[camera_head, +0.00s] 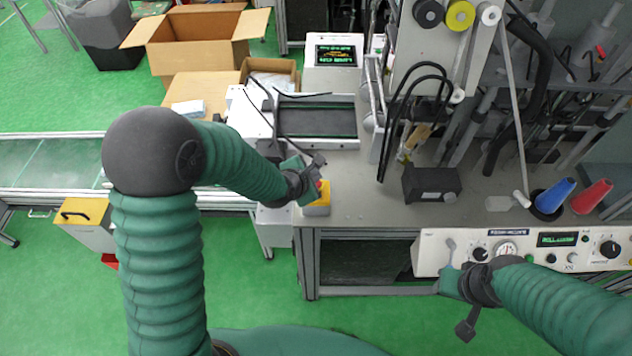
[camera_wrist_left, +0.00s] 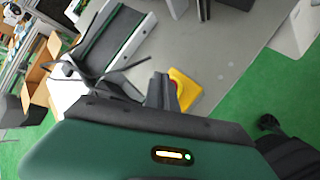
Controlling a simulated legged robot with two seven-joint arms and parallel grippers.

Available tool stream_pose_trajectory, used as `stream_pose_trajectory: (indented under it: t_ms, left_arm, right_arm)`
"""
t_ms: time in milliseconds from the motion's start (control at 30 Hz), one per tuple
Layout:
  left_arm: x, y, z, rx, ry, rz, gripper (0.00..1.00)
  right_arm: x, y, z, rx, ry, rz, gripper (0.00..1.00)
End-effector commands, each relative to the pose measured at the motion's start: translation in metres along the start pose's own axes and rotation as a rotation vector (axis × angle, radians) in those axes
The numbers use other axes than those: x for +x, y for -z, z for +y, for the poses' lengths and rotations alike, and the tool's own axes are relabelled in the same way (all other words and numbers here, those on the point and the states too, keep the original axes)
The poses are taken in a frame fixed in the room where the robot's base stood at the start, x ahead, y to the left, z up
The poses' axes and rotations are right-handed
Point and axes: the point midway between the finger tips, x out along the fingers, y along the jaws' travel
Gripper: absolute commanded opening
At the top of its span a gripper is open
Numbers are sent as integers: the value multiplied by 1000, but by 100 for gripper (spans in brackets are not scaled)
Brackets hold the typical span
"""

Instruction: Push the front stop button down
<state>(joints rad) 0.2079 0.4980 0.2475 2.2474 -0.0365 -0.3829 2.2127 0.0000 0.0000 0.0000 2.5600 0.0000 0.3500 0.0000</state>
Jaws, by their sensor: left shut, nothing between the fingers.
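The front stop button is a yellow box (camera_head: 318,207) with a red button, at the front left corner of the grey worktop. The yellow box also shows in the left wrist view (camera_wrist_left: 188,88), with a little of the red button (camera_wrist_left: 177,87) beside the fingers. My left gripper (camera_head: 319,160) is shut and empty. Its fingers (camera_wrist_left: 160,88) show close to the button and partly cover it in the wrist view. I cannot tell whether they touch it. My right gripper (camera_head: 466,328) is low at the right, in front of the control panel; its opening is unclear.
A black box (camera_head: 431,184) and cables stand on the worktop to the right. A white control panel (camera_head: 520,251) hangs at the front right. A conveyor (camera_head: 50,160) runs at the left. A cardboard box (camera_head: 195,45) stands behind.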

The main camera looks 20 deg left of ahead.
Motion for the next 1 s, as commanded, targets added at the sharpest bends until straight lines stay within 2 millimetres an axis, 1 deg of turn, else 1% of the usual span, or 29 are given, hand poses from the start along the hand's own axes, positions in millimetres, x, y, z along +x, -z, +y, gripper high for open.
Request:
stream_pose_trajectory:
  t_ms: [267,500,1000]
  left_arm:
    - [0,0,0,0,0,0,0]
    - [4,5,-4,-1,1,2,0]
    - [6,5,-5,-1,0,0,0]
  right_arm:
    - [0,0,0,0,0,0,36]
    - [4,-1,0,0,0,0,36]
    - [5,-1,0,0,0,0,36]
